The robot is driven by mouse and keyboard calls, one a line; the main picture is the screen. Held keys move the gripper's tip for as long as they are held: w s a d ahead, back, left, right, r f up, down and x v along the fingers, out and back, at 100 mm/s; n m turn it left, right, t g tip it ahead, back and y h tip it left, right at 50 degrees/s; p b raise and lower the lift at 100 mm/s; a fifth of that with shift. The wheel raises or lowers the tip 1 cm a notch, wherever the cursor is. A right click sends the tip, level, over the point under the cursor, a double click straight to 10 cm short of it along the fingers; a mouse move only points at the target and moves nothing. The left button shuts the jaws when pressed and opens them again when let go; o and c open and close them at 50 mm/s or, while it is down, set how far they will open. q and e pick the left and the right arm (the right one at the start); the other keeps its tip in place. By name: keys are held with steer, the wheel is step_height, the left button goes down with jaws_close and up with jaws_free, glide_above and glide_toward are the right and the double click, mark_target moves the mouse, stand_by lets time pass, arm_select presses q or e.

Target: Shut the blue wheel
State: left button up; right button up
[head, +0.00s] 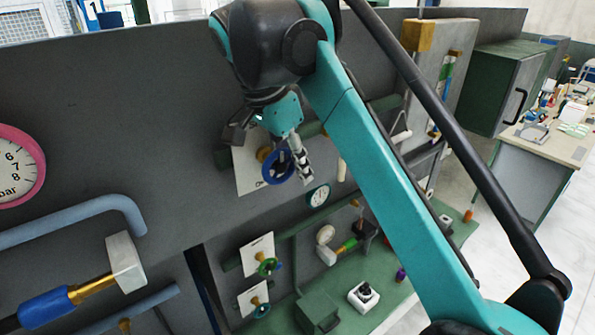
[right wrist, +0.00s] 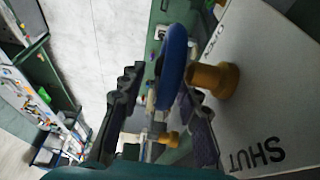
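The blue wheel (head: 278,167) sits on a brass stem in front of a pale plate (head: 246,172) on the grey wall panel. In the right wrist view the wheel (right wrist: 173,58) is seen nearly edge-on, and the plate beside it (right wrist: 265,95) reads "SHUT". My right gripper (head: 299,160) is at the right side of the wheel. In the right wrist view its fingers (right wrist: 160,100) stand apart, with the wheel's rim between or just beyond them. Whether a finger touches the rim cannot be told. My left gripper is out of view.
A round gauge (head: 318,195) and a pale handle (head: 342,170) are right of the wheel. Two smaller green wheels (head: 268,267) (head: 261,309) are on plates lower down. A pink-rimmed gauge (head: 14,166) and blue pipes (head: 70,219) are at the left.

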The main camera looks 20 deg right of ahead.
mark_target(287, 148)
steer(key=shift+v, duration=2.75)
steer(key=shift+w+d, duration=0.1)
steer(key=shift+d, duration=0.05)
